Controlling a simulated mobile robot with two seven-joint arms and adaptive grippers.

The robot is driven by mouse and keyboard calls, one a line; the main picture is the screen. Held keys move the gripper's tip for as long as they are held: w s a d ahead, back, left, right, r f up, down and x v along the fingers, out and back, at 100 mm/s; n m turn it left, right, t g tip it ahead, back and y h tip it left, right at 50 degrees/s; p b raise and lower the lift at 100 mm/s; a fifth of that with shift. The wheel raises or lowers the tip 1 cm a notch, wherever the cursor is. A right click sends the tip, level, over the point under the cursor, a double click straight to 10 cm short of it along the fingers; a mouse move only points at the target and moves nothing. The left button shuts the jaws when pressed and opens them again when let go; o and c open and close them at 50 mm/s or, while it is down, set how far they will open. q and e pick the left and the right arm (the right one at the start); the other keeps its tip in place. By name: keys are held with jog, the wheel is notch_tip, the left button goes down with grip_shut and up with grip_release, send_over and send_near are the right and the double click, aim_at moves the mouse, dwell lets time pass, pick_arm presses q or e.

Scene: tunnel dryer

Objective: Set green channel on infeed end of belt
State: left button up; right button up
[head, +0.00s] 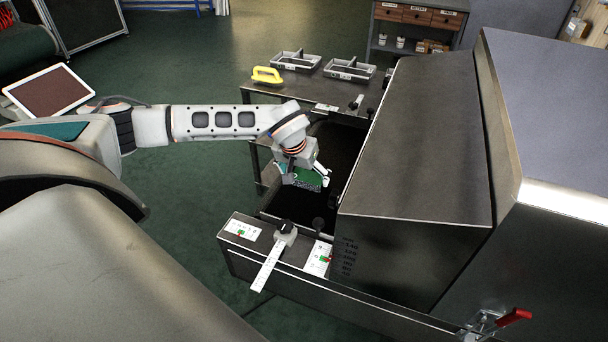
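The green channel (309,175) is a small piece with a dark, patterned lower face. It is at the fingertips of my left gripper (305,172), which points down and appears shut on it. Fingers and wrist cover part of the channel. Below and around it is the dark belt (338,146) at the open infeed end of the dryer. I cannot tell whether the channel touches the belt or hangs just above it. My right gripper is not in view.
The dryer's metal hood (425,140) rises right of the infeed. A front rail (290,262) carries a black knob and a white scale. Behind, a metal table (310,88) holds a yellow handle-shaped object (267,75) and two grey trays (350,69).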

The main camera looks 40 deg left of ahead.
pick_arm(q)
jog(key=p+v, duration=0.1)
jog(key=v, duration=1.1)
jog(key=shift+s+f, duration=0.1)
dwell(0.9)
